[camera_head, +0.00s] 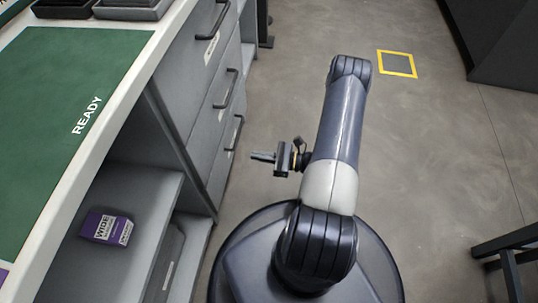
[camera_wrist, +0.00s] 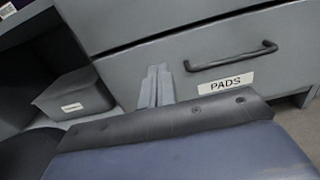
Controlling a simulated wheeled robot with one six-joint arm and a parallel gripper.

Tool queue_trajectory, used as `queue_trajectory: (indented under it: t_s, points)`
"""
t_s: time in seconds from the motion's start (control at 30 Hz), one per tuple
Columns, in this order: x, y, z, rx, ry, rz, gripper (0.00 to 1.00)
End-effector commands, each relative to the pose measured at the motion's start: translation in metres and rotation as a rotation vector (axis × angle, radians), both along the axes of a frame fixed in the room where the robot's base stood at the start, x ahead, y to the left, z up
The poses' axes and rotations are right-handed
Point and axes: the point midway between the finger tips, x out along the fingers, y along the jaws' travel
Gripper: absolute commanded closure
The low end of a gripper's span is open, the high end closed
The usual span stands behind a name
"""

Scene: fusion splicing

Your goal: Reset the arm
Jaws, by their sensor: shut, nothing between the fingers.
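My arm is folded above my round base in the head view. My gripper (camera_head: 256,156) sticks out to the left of the arm, towards the drawer fronts. It is shut and empty, and it touches nothing that I can see. In the wrist view my gripper (camera_wrist: 156,72) shows as two grey fingers close together, in front of a grey drawer front. Part of my own arm fills the bottom of that view.
A workbench with a green READY mat (camera_head: 66,110) stands at left. Below, a purple box (camera_head: 107,227) lies on a shelf (camera_head: 135,190). The PADS drawer (camera_wrist: 215,35) is closed. A grey bin (camera_wrist: 75,97) sits left of it. Open floor (camera_head: 425,150) lies at right.

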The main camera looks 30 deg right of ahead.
Motion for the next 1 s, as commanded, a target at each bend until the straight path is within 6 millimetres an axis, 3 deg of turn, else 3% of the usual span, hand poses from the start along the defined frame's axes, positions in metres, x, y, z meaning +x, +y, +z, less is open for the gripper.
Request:
queue_trajectory:
  t_s: [0.2, 0.47, 0.77, 1.0]
  points:
    - [-0.014, -0.020, 0.001, 0.000, 0.000, -0.003, 1.00]
    - [-0.018, -0.025, 0.000, 0.001, 0.001, 0.000, 1.00]
    - [-0.016, -0.022, -0.001, 0.001, 0.001, 0.002, 1.00]
    - [-0.002, 0.000, -0.002, 0.001, 0.002, 0.005, 1.00]
